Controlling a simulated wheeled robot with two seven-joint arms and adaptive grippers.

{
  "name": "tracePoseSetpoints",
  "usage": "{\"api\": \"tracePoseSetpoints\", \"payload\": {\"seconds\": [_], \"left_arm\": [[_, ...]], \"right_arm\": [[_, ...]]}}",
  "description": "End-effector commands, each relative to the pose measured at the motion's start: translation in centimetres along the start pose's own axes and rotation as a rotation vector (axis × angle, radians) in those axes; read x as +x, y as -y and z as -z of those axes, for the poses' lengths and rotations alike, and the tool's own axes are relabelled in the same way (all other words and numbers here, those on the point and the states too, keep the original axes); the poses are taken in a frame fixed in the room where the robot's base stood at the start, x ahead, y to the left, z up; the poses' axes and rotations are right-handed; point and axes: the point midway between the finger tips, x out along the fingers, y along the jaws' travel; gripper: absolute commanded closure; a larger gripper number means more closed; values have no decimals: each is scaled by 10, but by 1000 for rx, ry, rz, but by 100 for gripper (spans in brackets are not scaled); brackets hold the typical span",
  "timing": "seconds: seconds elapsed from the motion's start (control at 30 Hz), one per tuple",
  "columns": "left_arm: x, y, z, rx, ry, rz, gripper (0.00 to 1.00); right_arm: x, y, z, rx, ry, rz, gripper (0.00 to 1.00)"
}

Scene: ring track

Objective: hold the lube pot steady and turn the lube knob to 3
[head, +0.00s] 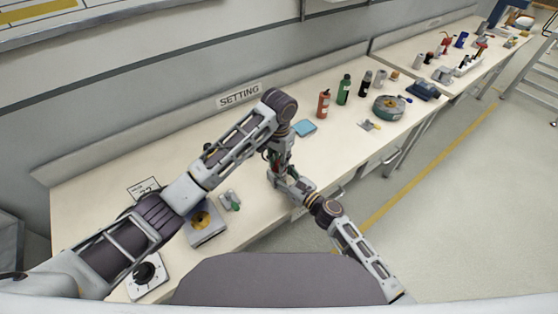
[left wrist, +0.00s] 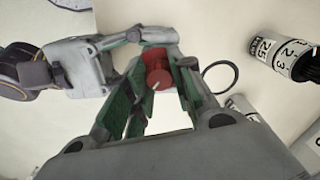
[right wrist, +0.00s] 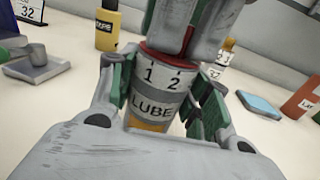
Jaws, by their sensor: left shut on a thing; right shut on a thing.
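The lube pot (right wrist: 150,103) stands upright, a grey cylinder with a LUBE label, the numbers 1 and 2 showing on a pale band and an orange band low down. My right gripper (right wrist: 165,95) is shut on its body from the sides. The red lube knob (left wrist: 157,68) sits on top, with a small pale mark on its near side. My left gripper (left wrist: 155,80) comes from above and is shut on the knob. In the head view the grippers meet at the bench, and my left arm hides most of the pot. I cannot tell which number the mark faces.
A black-and-white numbered cylinder (left wrist: 290,62) stands near the pot. A grey box with a yellow disc (head: 203,222) lies left of the grippers.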

Motion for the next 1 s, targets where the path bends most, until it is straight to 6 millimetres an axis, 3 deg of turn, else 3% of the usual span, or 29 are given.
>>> {"api": "tracePoseSetpoints", "payload": {"seconds": [0.03, 0.2, 0.67, 1.0], "left_arm": [[-1, 1, 1, -2, -4, 1, 72], [-1, 1, 1, -1, -3, 1, 52], [-4, 0, 0, 1, -2, 1, 52], [-39, 0, 1, 1, -4, 1, 52]], "right_arm": [[0, -2, 1, 1, -1, -3, 80], [0, -1, 1, 1, -1, -2, 80], [0, 0, 1, 0, -1, 0, 80], [0, 0, 1, 0, -1, 1, 80]]}}
